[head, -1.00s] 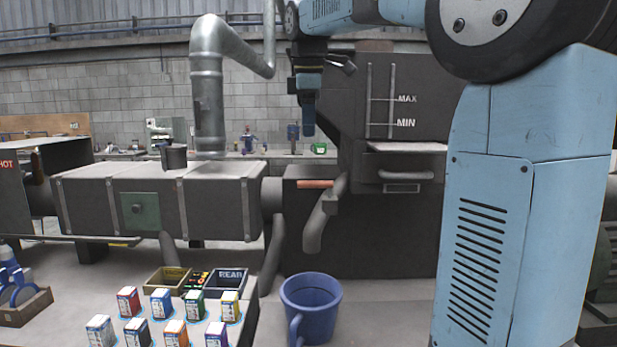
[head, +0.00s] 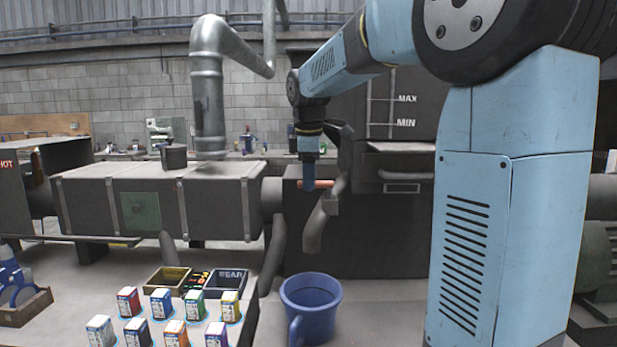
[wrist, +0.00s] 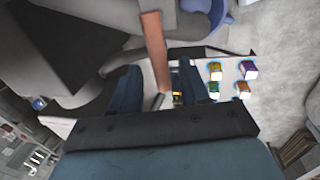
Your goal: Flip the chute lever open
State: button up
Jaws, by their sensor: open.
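The chute lever is a copper-coloured bar (head: 324,184) in the head view. It sits on the dark machine just above a grey chute pipe (head: 318,222). My gripper (head: 308,187) points down at the bar's left part and covers some of it. In the wrist view my gripper (wrist: 158,88) is open. The copper bar (wrist: 154,45) runs down the picture into the gap between the two blue fingers. I cannot tell whether either finger touches it.
A blue bucket (head: 311,308) stands on the floor below the chute pipe. Several small coloured boxes (head: 161,302) stand on the table at the lower left, with bins (head: 226,283) behind them. A dark hopper (head: 405,112) rises right of my gripper.

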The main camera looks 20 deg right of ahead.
jog(key=shift+f, duration=0.15)
grip_shut()
dwell(0.4)
